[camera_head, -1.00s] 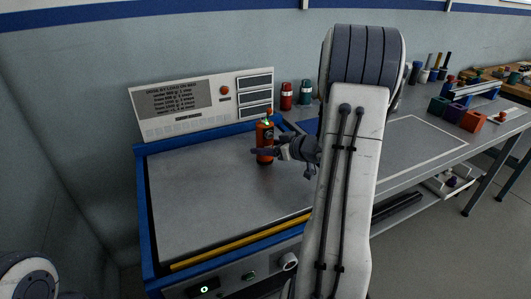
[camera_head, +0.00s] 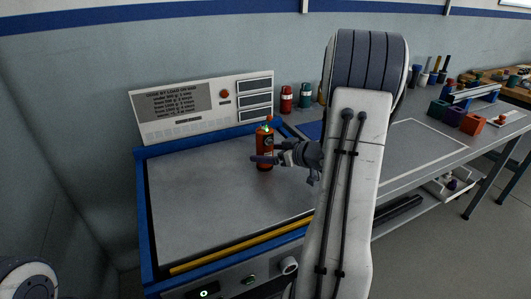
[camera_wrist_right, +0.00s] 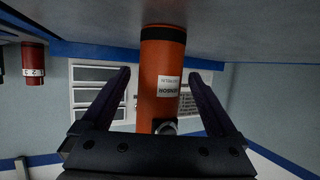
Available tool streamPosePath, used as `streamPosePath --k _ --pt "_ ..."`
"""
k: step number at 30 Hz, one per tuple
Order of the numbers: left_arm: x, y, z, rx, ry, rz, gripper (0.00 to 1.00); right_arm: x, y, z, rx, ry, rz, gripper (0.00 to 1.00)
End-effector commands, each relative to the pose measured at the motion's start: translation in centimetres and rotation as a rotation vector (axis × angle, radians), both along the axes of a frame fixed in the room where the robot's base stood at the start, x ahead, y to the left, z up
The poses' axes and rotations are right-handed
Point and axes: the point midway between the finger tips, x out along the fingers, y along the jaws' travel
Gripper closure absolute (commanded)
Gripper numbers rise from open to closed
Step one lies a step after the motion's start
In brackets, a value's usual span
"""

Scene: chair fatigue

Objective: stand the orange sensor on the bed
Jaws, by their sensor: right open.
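The orange sensor (camera_head: 265,148) stands upright on the grey bed (camera_head: 205,200), towards its back right. It is a cylinder with a small orange knob and a green light at its top. In the right wrist view, which is upside down, the sensor (camera_wrist_right: 161,85) shows a white label, and its black base end meets the grey surface. My right gripper (camera_head: 262,159) is open, with one finger on each side of the sensor. The wrist view shows gaps between the fingers and the sensor. My left gripper is out of view.
A sign panel (camera_head: 175,106) stands behind the bed. Red (camera_head: 286,100) and teal (camera_head: 306,96) containers stand at the back right. A yellow strip (camera_head: 235,246) runs along the front edge. Coloured blocks (camera_head: 471,124) lie far right. The bed's left part is clear.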

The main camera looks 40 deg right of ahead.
Motion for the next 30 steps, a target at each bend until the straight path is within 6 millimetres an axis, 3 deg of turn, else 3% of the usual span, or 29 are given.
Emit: streamPosePath --k 9,15,30 --pt "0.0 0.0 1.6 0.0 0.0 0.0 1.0 -6.3 -1.2 2.9 -0.001 -0.001 -0.007 0.06" --pt "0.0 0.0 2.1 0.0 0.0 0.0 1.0 -9.0 -1.5 4.0 -0.002 -0.001 -0.005 0.06" --pt "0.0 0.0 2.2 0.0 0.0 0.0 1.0 -10.0 -1.5 4.2 0.0 0.0 0.0 0.06"
